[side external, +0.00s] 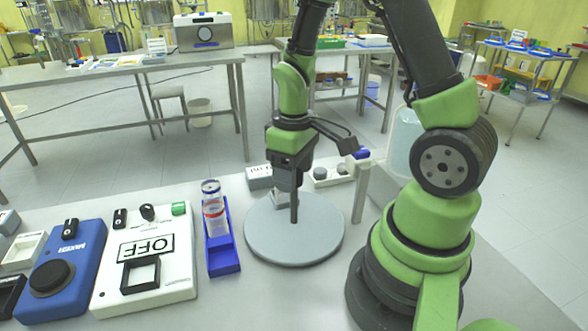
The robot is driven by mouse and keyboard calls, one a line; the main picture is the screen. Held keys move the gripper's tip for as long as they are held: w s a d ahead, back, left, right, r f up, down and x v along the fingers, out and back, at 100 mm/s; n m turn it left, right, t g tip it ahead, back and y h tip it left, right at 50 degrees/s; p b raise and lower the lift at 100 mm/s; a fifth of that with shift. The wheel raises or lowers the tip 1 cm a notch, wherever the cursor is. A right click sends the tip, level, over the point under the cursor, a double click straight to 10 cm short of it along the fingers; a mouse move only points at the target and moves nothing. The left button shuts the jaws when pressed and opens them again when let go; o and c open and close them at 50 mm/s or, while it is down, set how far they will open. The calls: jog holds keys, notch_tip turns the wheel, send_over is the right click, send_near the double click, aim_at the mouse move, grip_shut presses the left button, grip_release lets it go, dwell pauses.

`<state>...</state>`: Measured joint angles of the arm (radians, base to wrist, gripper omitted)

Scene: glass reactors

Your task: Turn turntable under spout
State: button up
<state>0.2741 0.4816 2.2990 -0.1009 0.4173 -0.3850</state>
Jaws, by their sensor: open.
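The turntable (315,243) is a round light grey disc on the bench in the middle of the side external view. My gripper (293,212) points down over it, with its dark fingers low above or at the disc; I cannot tell if they touch. The jaws are open, though one finger largely hides the other. A pale grey, cup-like piece (279,199) shows partly behind the fingers at the disc's far side. A grey upright post (361,192) stands at the disc's right edge. I cannot clearly make out the spout.
Left of the disc, a blue rack (224,262) holds clear tubes with red and blue bands (214,214). A white box marked OFF (178,275) and a blue mixer (75,258) stand further left. A small white control box (330,178) sits behind. The bench in front of the disc is clear.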

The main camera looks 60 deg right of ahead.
grip_shut()
dwell(0.3)
jog(key=shift+m, duration=9.1)
